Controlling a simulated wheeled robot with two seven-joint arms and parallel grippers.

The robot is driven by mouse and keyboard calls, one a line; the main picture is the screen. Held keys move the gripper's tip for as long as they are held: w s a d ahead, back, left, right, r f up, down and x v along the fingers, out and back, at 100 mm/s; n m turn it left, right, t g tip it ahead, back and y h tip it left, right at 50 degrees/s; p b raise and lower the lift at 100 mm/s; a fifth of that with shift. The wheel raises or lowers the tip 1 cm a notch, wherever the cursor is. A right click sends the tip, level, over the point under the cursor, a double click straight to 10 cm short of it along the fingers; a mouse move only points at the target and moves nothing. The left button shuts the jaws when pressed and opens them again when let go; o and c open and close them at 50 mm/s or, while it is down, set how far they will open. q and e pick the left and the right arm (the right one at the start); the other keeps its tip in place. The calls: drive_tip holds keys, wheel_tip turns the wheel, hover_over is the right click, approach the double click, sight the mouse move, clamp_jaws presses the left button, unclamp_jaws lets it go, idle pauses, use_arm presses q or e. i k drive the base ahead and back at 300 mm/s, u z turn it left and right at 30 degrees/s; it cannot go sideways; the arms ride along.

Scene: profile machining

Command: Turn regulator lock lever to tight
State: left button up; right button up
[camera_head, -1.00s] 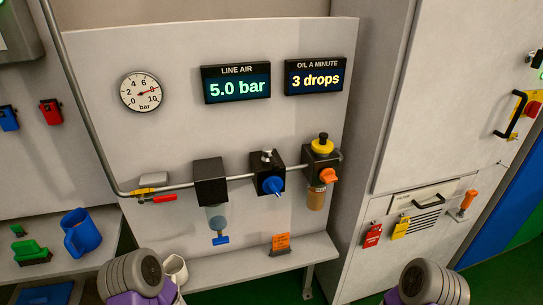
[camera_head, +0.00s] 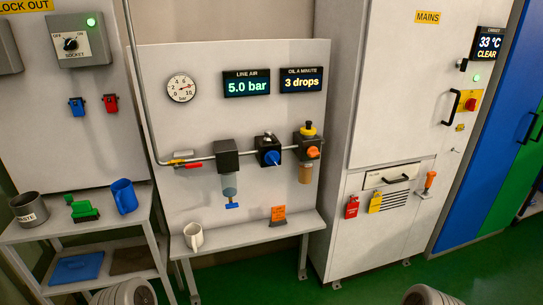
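The regulator (camera_head: 267,149) is a black block on the air pipe, in the middle of the panel, with a blue knob (camera_head: 271,158) on its front. A small pale lever (camera_head: 267,134) sits on top of it; its exact setting is too small to tell. The line air display (camera_head: 246,84) reads 5.0 bar. A round gauge (camera_head: 181,88) hangs to its left. Rounded grey parts of my two arms show at the bottom edge, well below the panel. Neither gripper's fingers are in view.
A filter with a clear bowl (camera_head: 229,182) hangs left of the regulator, and an oiler with an orange knob (camera_head: 313,152) right of it. A white mug (camera_head: 193,237) and an orange sign (camera_head: 278,214) stand on the shelf below. A cabinet (camera_head: 400,110) stands at right.

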sight(271, 140)
drive_tip(key=u, duration=1)
drive_tip(key=i, duration=1.2)
drive_tip(key=z, duration=0.25)
